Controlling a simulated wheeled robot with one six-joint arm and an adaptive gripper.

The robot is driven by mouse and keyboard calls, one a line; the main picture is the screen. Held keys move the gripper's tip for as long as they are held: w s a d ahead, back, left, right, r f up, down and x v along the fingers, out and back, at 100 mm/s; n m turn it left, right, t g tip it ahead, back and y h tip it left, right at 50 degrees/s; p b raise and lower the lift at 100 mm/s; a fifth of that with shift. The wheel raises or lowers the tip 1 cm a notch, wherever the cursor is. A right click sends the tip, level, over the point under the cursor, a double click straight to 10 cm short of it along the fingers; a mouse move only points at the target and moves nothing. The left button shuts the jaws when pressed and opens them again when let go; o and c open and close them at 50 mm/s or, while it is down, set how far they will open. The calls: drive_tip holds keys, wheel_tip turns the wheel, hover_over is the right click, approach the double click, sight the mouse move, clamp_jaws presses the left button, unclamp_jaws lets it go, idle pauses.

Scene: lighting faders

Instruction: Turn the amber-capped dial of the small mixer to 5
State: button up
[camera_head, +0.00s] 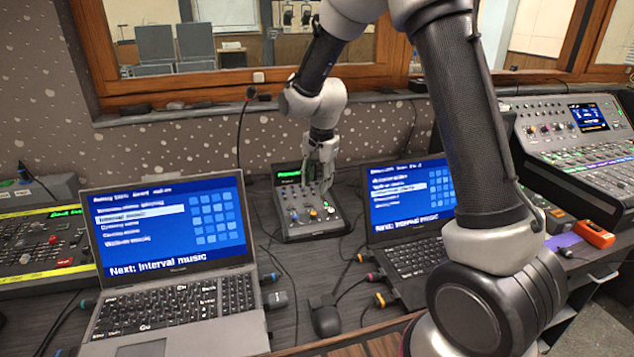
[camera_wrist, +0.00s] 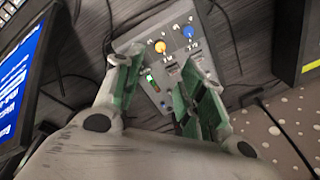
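The small mixer (camera_head: 312,228) is a grey box on the desk between two laptops, with a lit green display and several knobs and buttons. In the wrist view, the mixer's panel (camera_wrist: 150,32) shows the amber-capped dial (camera_wrist: 160,47) beside a blue-capped dial (camera_wrist: 188,31). The amber dial's setting and scale are too small to read. My gripper (camera_head: 321,176) is over the back part of the mixer, pointing down. In the wrist view my gripper (camera_wrist: 160,68) is open, its green-padded fingers apart with nothing between them. The amber dial lies just beyond the fingertips; contact is not visible.
A laptop (camera_head: 170,305) stands left of the mixer and another laptop (camera_head: 412,262) right of it. A thin gooseneck microphone (camera_head: 240,130) rises behind. Larger consoles (camera_head: 580,145) stand at the sides.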

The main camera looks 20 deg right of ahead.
sight(314, 212)
drive_tip(key=f+n, duration=0.1)
drive_tip(key=n, duration=0.2)
drive_tip(key=f+n, duration=0.1)
drive_tip(key=n, duration=0.3)
drive_tip(key=w+f+n+g, duration=0.1)
drive_tip(key=f+n, duration=0.1)
drive_tip(key=n, duration=0.1)
drive_tip(key=shift+a, duration=0.35)
drive_tip(key=n, duration=0.6)
drive_tip(key=shift+w+f+n, duration=0.15)
drive_tip(key=shift+w+n, duration=0.1)
drive_tip(key=shift+n, duration=0.05)
drive_tip(key=n, duration=0.7)
drive_tip(key=shift+n+h, duration=0.3)
drive_tip(key=shift+f, duration=0.1)
drive_tip(key=f, duration=0.7)
drive_tip(key=shift+w+d+f, duration=0.1)
drive_tip(key=shift+w+f, duration=0.1)
